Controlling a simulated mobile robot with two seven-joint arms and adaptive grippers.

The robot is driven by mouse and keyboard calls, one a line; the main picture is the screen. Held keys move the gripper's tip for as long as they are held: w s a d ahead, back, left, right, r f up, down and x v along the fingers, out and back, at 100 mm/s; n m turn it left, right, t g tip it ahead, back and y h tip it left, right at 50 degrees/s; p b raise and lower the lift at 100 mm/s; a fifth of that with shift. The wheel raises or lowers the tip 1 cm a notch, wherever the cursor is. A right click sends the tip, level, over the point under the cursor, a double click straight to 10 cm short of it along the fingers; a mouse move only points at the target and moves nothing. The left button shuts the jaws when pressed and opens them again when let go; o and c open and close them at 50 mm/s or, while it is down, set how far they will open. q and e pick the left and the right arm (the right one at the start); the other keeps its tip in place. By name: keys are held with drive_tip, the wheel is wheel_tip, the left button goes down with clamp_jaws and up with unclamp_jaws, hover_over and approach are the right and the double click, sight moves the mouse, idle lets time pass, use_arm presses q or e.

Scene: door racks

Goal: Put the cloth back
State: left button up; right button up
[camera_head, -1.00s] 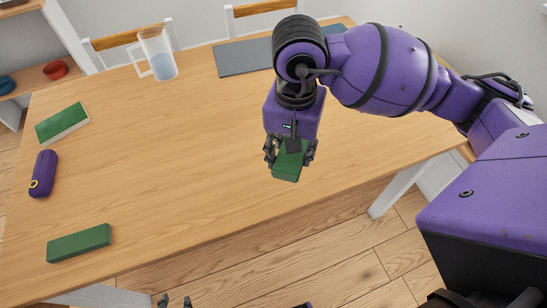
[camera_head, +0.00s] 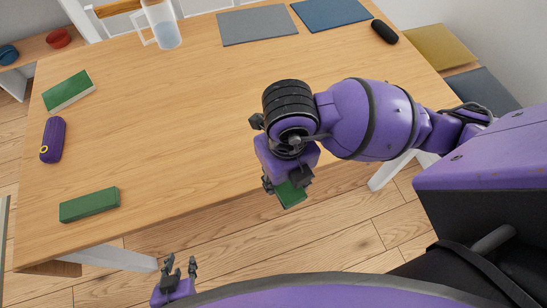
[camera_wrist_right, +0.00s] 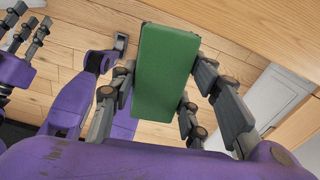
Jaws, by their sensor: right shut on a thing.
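My right gripper (camera_head: 283,190) is shut on a green block (camera_head: 292,196) at the table's near edge, over the floor. In the right wrist view the green block (camera_wrist_right: 165,72) stands between the right gripper's fingers (camera_wrist_right: 160,92). Flat grey (camera_head: 257,26) and blue (camera_head: 333,14) rectangles lie on the far side of the table; I cannot tell whether either is the cloth. My left gripper (camera_head: 180,264) is open and empty below the near edge; it also shows in the wrist view (camera_wrist_right: 30,30).
The wooden table (camera_head: 190,110) has a clear middle. On its left are a green-and-white block (camera_head: 68,92), a purple case (camera_head: 53,140) and a green box (camera_head: 90,205). Yellow (camera_head: 440,47) and grey (camera_head: 483,90) pads lie right.

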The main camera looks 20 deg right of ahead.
drive_tip(key=shift+s+a+f+m, duration=0.1)
drive_tip(key=shift+a+f+m, duration=0.05)
drive_tip(key=shift+m, duration=0.55)
drive_tip(key=w+f, duration=0.2)
drive_tip(key=w, duration=0.2)
drive_tip(key=w+d+f, duration=0.1)
drive_tip(key=w+f, duration=0.2)
drive_tip(key=w, duration=0.1)
drive_tip(key=w+d+f, duration=0.1)
drive_tip(key=w+f, duration=0.2)
drive_tip(key=w, duration=0.1)
drive_tip(key=shift+w+f+b, duration=0.1)
drive_tip(key=shift+f+b, duration=0.15)
drive_tip(key=shift+b, duration=0.05)
drive_tip(key=shift+w+f, duration=0.45)
drive_tip(key=shift+w+d+f, duration=0.1)
drive_tip(key=shift+w+f, duration=0.05)
drive_tip(key=shift+f, duration=0.05)
wheel_tip(320, 180, down, 2)
drive_tip(key=shift+f, duration=0.25)
drive_tip(key=shift+w+f, duration=0.1)
drive_tip(key=shift+f, duration=0.25)
use_arm(q)
drive_tip(key=shift+s+a+f, duration=0.1)
drive_tip(key=shift+s+f, duration=0.05)
drive_tip(key=shift+f, duration=0.3)
drive_tip(key=shift+s, duration=0.1)
